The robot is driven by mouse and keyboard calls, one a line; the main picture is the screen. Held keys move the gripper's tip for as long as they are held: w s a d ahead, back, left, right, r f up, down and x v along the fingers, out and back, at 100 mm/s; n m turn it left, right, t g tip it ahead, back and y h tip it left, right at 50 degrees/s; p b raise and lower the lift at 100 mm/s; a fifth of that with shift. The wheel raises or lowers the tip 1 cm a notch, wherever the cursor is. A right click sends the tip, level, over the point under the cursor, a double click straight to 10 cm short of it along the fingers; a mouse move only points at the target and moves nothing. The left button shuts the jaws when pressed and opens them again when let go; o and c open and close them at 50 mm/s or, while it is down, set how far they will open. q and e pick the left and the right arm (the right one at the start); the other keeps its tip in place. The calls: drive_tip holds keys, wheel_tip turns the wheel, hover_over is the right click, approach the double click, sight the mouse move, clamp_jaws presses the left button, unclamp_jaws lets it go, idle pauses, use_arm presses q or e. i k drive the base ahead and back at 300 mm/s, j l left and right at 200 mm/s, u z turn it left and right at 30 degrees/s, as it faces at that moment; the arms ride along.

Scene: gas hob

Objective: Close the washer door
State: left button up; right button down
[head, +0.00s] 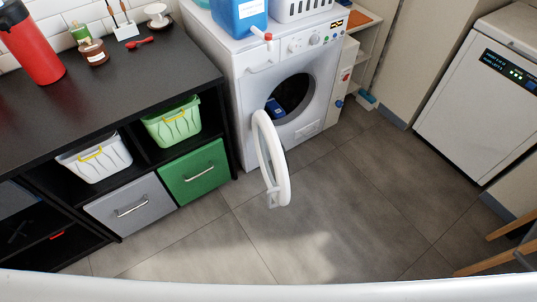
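The white washer (262,82) stands against the back wall at the upper middle of the head view. Its round white door (271,158) is swung wide open, standing out from the front towards me with its hinge at the left of the opening. The dark drum opening (290,98) is exposed, and a blue item (275,108) shows inside it. Neither of my grippers is in view.
A black counter unit (100,90) with baskets and drawers stands left of the washer. A white appliance (470,100) stands at right, and wooden legs (500,255) show at lower right. The grey tiled floor (350,210) before the washer is clear.

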sight(280, 192)
drive_tip(key=i+j+z, duration=0.35)
drive_tip(key=i+j, duration=0.35)
drive_tip(key=k+j+z, duration=0.1)
drive_tip(key=j, duration=0.25)
drive_tip(key=k, duration=0.1)
